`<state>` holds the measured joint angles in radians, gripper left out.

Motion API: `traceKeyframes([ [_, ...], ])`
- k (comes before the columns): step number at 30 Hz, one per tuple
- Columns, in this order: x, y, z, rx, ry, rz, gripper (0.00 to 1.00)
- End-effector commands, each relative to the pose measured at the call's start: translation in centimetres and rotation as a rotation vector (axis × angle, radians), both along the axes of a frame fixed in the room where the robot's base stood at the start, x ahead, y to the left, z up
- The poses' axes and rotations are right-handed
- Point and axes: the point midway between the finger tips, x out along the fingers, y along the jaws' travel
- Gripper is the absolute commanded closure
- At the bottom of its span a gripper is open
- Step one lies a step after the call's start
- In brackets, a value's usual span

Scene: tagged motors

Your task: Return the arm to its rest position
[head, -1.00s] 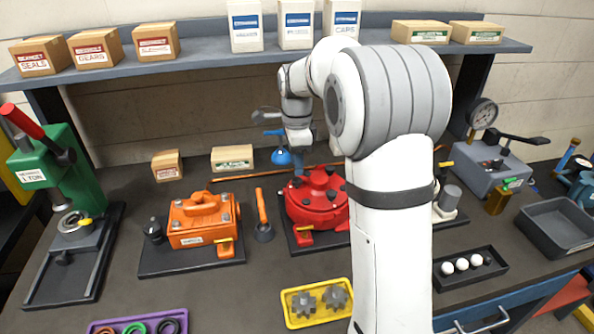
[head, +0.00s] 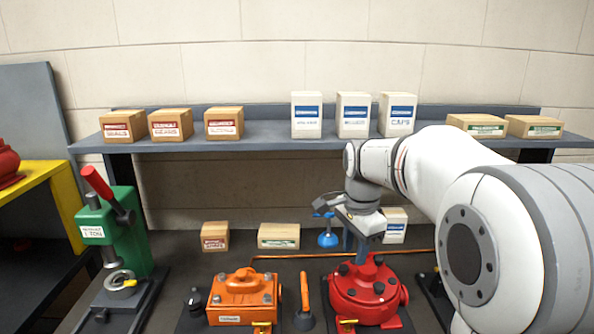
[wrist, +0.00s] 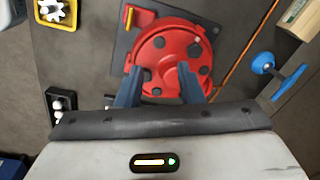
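My arm reaches in from the right in the head view. My gripper (head: 362,242) points down above the red round motor (head: 366,292), which stands on the bench. In the wrist view my gripper (wrist: 158,72) has its two blue-grey fingers apart with nothing between them. The red motor (wrist: 172,52) lies beyond the fingertips. Whether the fingers touch it I cannot tell; they appear above it.
An orange motor (head: 243,297) stands left of the red one, with an orange-handled tool (head: 304,300) between. A blue-handled tool (head: 327,236) is behind. A green press (head: 118,237) stands left. A shelf (head: 270,138) with boxes runs along the back.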

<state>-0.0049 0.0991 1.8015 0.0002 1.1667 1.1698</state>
Motion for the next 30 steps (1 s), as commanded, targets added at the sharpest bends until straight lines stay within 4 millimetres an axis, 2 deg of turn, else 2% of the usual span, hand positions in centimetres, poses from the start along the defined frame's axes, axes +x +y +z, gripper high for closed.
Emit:
traceKeyframes([
  [1,-2.4,-0.1,0.3,-0.009,-0.020,0.100,0.66],
  [5,-7.7,-0.2,0.0,-0.042,-0.066,0.380,0.66],
  [9,-13.3,-0.3,-1.3,-0.091,-0.109,0.676,0.66],
  [12,-16.6,-0.3,-2.5,-0.130,-0.135,0.861,0.66],
  [15,-19.1,-0.4,-3.7,-0.162,-0.151,1.004,0.66],
  [18,-20.6,-0.4,-4.6,-0.184,-0.160,1.095,0.66],
  [21,-21.3,-0.4,-5.0,-0.196,-0.164,1.140,0.66],
  [30,-21.4,-0.4,-5.1,-0.197,-0.163,1.149,0.66],
])
